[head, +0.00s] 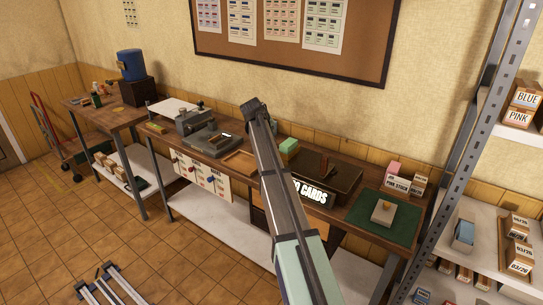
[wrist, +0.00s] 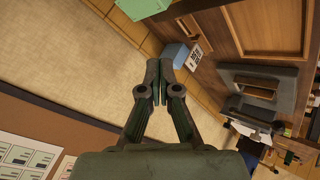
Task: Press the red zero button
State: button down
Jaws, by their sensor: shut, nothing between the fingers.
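I cannot make out a red zero button in either view. A grey press-like machine (head: 197,122) with a flat base stands on the long wooden bench, left of my arm. A similar grey machine (wrist: 258,92) shows at the right of the wrist view. My gripper (wrist: 157,70) is shut and empty, its fingertips together, apart from the machine in that view. In the head view the dark far end of my arm (head: 252,110) is above the bench, right of the machine. My arm hides part of the bench.
A panel with coloured marks (head: 203,178) hangs at the bench front below the machine. A wooden tray (head: 239,163) lies right of it. A green block (head: 289,146), a dark box and a green mat (head: 402,226) are farther right. A cork board (head: 300,45) hangs behind.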

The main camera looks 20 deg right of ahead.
jog(key=shift+f, duration=0.1)
dwell(0.3)
jog(key=shift+f+b, duration=1.8)
jog(key=shift+f, duration=2.55)
jog(key=shift+f+b, duration=0.3)
jog(key=shift+f, duration=0.1)
jog(key=shift+f+b, duration=0.35)
jog(key=shift+f, duration=0.35)
jog(key=shift+r+p, duration=0.4)
jog(key=shift+r, duration=0.75)
jog(key=shift+r+p, duration=0.9)
jog(key=shift+r, duration=1.6)
